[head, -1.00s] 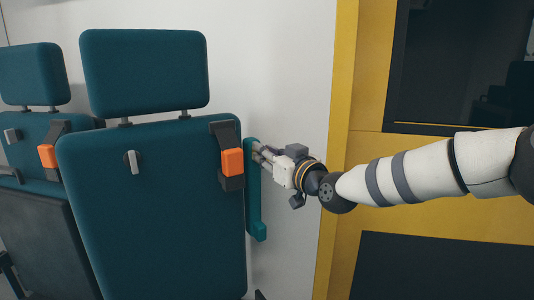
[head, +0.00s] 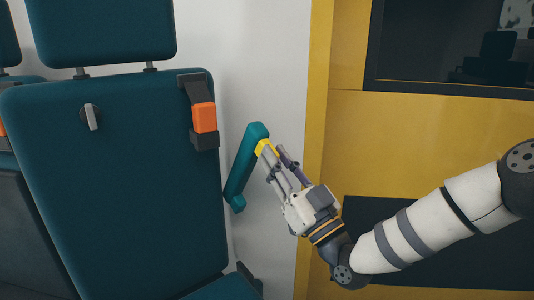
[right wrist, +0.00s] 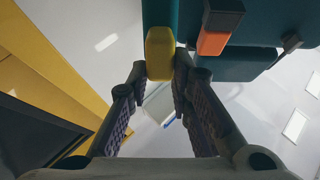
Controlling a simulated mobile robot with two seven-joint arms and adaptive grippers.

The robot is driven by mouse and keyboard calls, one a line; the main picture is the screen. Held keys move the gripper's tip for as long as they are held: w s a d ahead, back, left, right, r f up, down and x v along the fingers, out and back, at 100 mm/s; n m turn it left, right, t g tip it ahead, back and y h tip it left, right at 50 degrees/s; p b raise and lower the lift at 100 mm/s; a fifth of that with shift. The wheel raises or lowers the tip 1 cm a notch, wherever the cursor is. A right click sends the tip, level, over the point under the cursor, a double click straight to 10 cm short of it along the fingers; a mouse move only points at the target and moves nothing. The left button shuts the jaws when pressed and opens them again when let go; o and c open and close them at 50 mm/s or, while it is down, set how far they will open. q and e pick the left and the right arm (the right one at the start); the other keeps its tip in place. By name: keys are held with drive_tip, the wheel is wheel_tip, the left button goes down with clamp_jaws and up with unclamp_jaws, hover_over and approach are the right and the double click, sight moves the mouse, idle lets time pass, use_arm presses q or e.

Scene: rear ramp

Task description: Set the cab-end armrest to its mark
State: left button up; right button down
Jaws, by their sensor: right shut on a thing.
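The cab-end armrest (head: 243,168) is a teal bar on the right side of the large teal seat (head: 120,190). It leans in the head view, its upper end to the right of its lower end. Its yellow end piece (head: 263,146) also shows in the right wrist view (right wrist: 159,52). My right gripper (head: 274,152) is shut on the armrest at this yellow end, with one finger on each side in the right wrist view. I cannot make out a mark. My left gripper is out of view.
A dark strap with an orange buckle (head: 204,117) hangs at the seat's upper right, near the armrest. A grey knob (head: 91,117) sits on the backrest. A white wall (head: 270,60) lies behind, and a yellow panel (head: 420,130) stands to the right.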

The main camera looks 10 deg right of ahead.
drive_tip(key=shift+s+d+f+t+b, duration=0.3)
drive_tip(key=shift+s+f+b, duration=0.25)
drive_tip(key=shift+f, duration=0.25)
drive_tip(key=c, duration=1.4)
unclamp_jaws()
drive_tip(key=shift+c, duration=0.2)
drive_tip(key=v, duration=1.2)
